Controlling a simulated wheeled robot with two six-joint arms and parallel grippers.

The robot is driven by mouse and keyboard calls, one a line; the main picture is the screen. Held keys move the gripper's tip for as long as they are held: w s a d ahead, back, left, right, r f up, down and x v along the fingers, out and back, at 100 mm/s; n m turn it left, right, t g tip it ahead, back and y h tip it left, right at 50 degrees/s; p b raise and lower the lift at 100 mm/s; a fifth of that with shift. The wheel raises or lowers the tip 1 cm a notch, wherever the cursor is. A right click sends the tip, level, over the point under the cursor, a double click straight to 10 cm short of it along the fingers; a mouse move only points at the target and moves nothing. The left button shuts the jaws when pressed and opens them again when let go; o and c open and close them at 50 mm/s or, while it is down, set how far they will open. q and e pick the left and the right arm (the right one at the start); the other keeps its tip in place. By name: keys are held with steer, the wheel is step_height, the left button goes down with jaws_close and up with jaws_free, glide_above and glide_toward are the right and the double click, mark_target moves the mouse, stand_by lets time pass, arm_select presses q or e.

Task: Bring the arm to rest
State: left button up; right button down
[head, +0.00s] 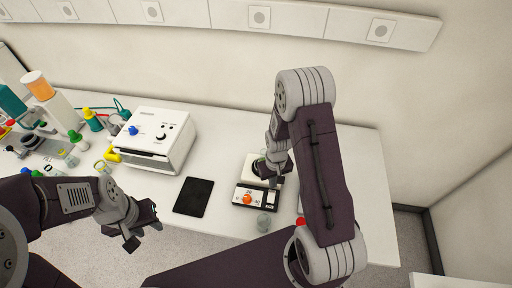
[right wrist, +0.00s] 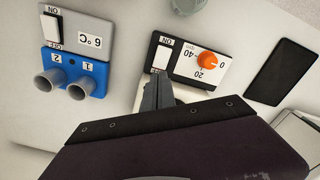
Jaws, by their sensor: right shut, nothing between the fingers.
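My right gripper (head: 268,176) is over a small white device (head: 246,198) with an orange knob (head: 247,199) on its front. In the right wrist view its fingers (right wrist: 158,92) are together and empty, close by the device's white ON/OFF switch (right wrist: 161,57); I cannot tell if they touch it. The orange knob (right wrist: 207,58) sits beside the switch on a dial. My left gripper (head: 143,226) hangs in front of the table's near edge at the left; its fingers look apart, with nothing seen between them.
A black tablet (head: 193,196) lies beside a white box (head: 157,140) with a blue knob. A clear beaker (head: 264,222) stands near the front edge. A grey-and-blue unit (right wrist: 76,45) shows 6°C and has two tubes. Bottles and lab items crowd the table's left end.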

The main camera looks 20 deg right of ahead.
steer(key=shift+f, duration=0.1)
steer(key=w+a+r+t+b, duration=0.1)
steer(key=w+a+t+b, duration=0.2)
steer(key=b, duration=0.9)
steer(key=s+a+g+b, duration=0.1)
steer(key=s+a, duration=0.1)
steer(key=s, duration=0.9)
steer(key=shift+s+r+g, duration=0.15)
steer(key=shift+r+g, duration=0.05)
steer(key=shift+g, duration=0.2)
steer(key=shift+s+d, duration=0.1)
